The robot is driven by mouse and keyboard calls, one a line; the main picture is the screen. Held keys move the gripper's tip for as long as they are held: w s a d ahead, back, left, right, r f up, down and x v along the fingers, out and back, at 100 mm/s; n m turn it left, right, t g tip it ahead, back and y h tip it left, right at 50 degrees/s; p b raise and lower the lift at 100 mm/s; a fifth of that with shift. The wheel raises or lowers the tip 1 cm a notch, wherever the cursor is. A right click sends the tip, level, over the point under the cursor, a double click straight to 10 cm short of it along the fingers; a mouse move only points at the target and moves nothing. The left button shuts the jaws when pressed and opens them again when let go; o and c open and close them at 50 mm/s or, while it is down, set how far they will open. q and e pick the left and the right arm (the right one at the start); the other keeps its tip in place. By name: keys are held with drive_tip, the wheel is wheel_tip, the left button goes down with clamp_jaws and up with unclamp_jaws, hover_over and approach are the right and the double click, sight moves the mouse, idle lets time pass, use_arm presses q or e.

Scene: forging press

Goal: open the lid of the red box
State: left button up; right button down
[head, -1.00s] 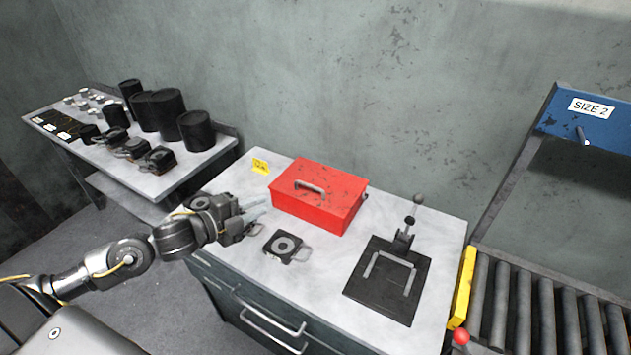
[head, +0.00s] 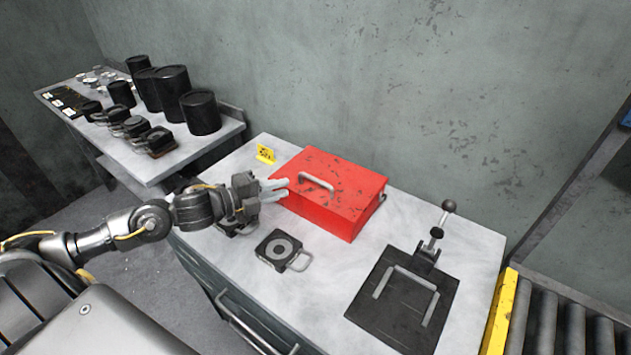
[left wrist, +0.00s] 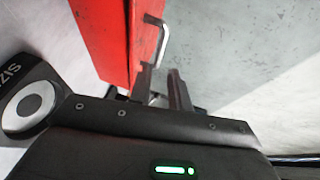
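The red box (head: 335,197) stands on the grey-topped cabinet, its lid closed, with a metal handle (head: 316,182) on top. My left gripper (head: 280,188) is at the box's left front corner, fingers pointing at it. In the left wrist view the two fingers (left wrist: 162,85) are a little apart with nothing seen between them. The red box (left wrist: 110,40) and its handle (left wrist: 157,38) lie just beyond the fingertips there. Whether a finger touches the box cannot be told. My right gripper is not in view.
A black die with a ring handle (head: 279,249) lies in front of the box. A black plate with a lever (head: 403,300) is to the right. A yellow tag (head: 265,153) stands behind the gripper. A side table (head: 170,165) holds several black cylinders.

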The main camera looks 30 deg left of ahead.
sight(315, 180)
use_arm(q)
drive_tip(key=p+x, duration=0.2)
drive_tip(key=x, duration=0.7)
drive_tip(key=shift+w+d+r+p, duration=0.1)
drive_tip(key=shift+w+d+p, duration=0.15)
drive_tip(key=shift+p, duration=0.15)
drive_tip(key=shift+w+d+f, duration=0.2)
drive_tip(key=shift+w, duration=0.25)
clamp_jaws()
